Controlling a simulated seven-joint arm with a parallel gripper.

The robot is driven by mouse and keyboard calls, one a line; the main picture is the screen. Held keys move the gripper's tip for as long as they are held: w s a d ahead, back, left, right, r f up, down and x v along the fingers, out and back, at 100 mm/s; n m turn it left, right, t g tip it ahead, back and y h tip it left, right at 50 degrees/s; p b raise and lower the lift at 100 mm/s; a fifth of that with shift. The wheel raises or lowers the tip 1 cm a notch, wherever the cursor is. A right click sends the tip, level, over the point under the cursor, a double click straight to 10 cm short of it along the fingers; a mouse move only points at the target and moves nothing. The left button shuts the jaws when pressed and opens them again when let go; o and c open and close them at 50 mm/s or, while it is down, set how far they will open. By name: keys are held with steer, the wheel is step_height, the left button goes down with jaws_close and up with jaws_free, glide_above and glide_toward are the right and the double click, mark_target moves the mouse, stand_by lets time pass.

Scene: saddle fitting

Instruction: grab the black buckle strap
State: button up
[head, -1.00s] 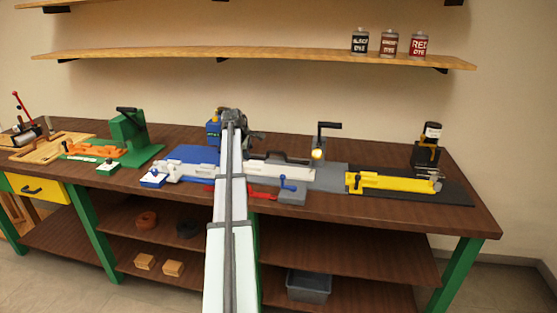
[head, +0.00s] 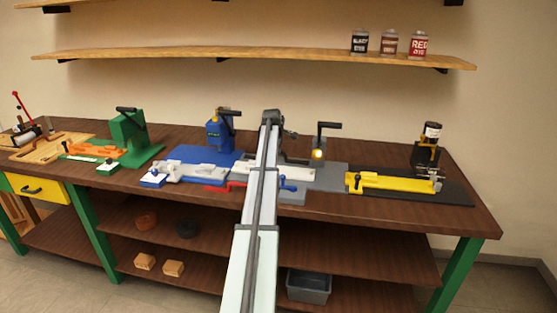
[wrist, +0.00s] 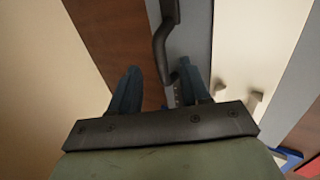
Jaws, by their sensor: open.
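The black buckle strap (wrist: 161,40) runs down from the top of the wrist view as a dark, bent band along the grey plate. Its lower end shows small holes and lies between my fingers, nearer the right one. In the head view a bit of the strap (head: 298,161) shows just right of my arm, behind the pale bar; the rest is hidden. My gripper (wrist: 158,72) is open, with one blue-grey finger on each side of the strap's end. I cannot tell whether a finger touches it. My arm mostly hides the gripper in the head view.
The pale bar (wrist: 240,50) lies right of the strap on the grey plate (head: 328,178). A blue machine (head: 219,135) stands left of my arm, and a yellow clamp fixture (head: 392,182) lies farther right.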

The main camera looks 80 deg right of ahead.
steer(key=shift+x, duration=3.5)
steer(key=shift+c, duration=0.5)
jaws_close()
